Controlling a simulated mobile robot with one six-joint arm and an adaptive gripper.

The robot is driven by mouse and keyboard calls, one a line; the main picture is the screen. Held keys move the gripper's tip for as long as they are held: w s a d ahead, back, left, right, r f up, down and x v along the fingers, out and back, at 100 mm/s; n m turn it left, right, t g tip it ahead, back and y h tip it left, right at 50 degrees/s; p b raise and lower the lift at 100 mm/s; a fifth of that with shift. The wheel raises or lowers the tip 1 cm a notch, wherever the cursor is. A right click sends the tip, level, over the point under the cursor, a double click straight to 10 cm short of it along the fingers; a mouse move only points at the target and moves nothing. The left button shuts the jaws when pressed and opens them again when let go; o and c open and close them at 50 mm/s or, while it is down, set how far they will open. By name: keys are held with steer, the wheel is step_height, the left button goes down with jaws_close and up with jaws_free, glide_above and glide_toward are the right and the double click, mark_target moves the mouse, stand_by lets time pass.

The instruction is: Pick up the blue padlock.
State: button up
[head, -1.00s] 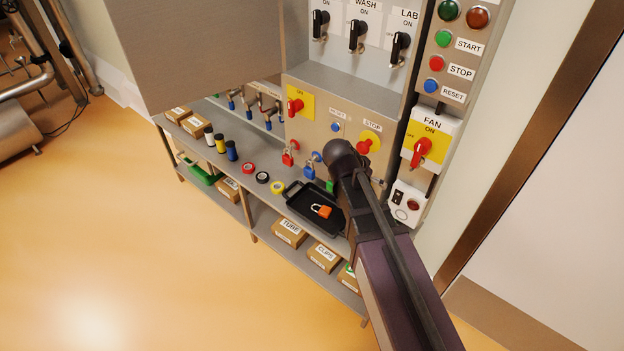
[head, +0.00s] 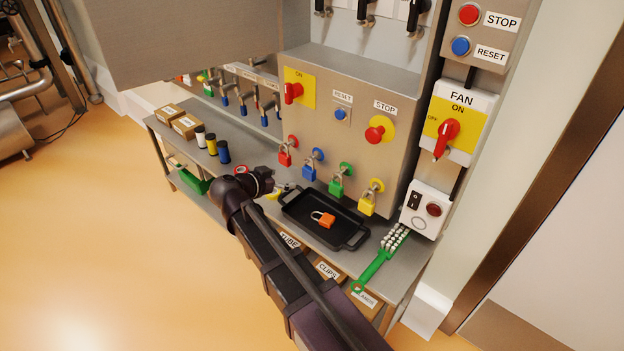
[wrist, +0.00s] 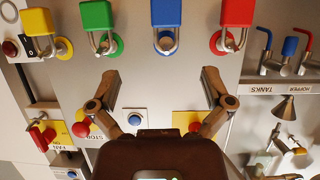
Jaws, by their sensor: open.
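The blue padlock (head: 309,172) hangs by its shackle from a round blue holder on the steel panel, between the red padlock (head: 285,158) and the green padlock (head: 336,187). In the wrist view the blue padlock (wrist: 166,12) is at the top edge, partly cut off, roughly in line with the space between my fingers. My gripper (wrist: 160,86) is open and empty, its fingers spread apart and clear of the padlock. In the head view my wrist is left of and below the blue padlock; the fingers cannot be made out there.
The yellow padlock (head: 367,203) hangs at the right of the row. Below, a black tray (head: 293,209) holds an orange padlock (head: 322,219). A red STOP button (head: 376,133) is above. A green-handled item with several tags (head: 383,258) lies at the shelf's right. Several spools stand at left.

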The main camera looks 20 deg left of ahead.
mark_target(307, 171)
steer(key=shift+s+a+f, duration=0.1)
steer(key=shift+a+f, duration=0.05)
steer(key=shift+a, duration=0.5)
steer(key=b+x, duration=0.3)
steer(key=x, duration=0.4)
steer(key=shift+f, duration=0.1)
steer(key=shift+x, duration=0.8)
steer(key=shift+r+b+x, duration=0.15)
steer(key=shift+b+x, duration=0.45)
steer(key=shift+x, duration=0.7)
steer(key=shift+r+b+x, duration=0.15)
steer(key=shift+b+x, duration=0.45)
steer(key=shift+x, duration=0.7)
steer(key=shift+d, duration=0.1)
